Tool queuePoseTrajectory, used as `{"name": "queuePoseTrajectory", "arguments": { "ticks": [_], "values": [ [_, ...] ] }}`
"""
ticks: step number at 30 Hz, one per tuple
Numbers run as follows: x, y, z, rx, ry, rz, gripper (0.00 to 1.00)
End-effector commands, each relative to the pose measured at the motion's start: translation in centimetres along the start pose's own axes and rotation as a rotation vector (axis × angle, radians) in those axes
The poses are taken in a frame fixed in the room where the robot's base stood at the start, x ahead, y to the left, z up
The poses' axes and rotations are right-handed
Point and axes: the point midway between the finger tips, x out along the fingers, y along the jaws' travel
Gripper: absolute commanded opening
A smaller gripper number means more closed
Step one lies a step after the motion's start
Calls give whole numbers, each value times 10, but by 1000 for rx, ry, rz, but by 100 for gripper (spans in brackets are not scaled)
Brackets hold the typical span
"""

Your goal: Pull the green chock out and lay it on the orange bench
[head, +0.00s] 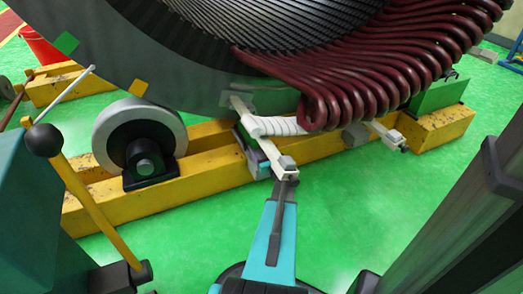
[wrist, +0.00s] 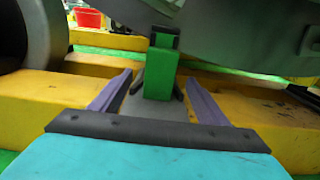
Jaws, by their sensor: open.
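The green chock (wrist: 160,70) stands upright in the middle of the wrist view, a narrow block with a dark piece at its top, under the grey curved rim of the stator. My gripper (wrist: 159,84) is open, with one purple finger to the left of the chock and one to the right. Gaps show between both fingers and the block. I cannot make out the orange bench.
The grey stator (head: 160,45) with dark red coils (head: 350,75) hangs low over the work spot. A roller (head: 140,135) sits on the yellow beam (head: 215,165) to the left. A black-knobbed lever (head: 85,190) stands at front left. Green floor is clear in front.

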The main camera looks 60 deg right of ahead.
Motion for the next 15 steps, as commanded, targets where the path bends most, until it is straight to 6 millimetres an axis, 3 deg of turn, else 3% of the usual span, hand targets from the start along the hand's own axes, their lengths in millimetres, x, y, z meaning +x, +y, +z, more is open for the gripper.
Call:
{"name": "queuePoseTrajectory", "arguments": {
  "ticks": [8, 15],
  "values": [
    [1, -2, 0, -2, 0, -1, 69],
    [14, -3, -2, -2, 0, -1, 69]
  ]
}}
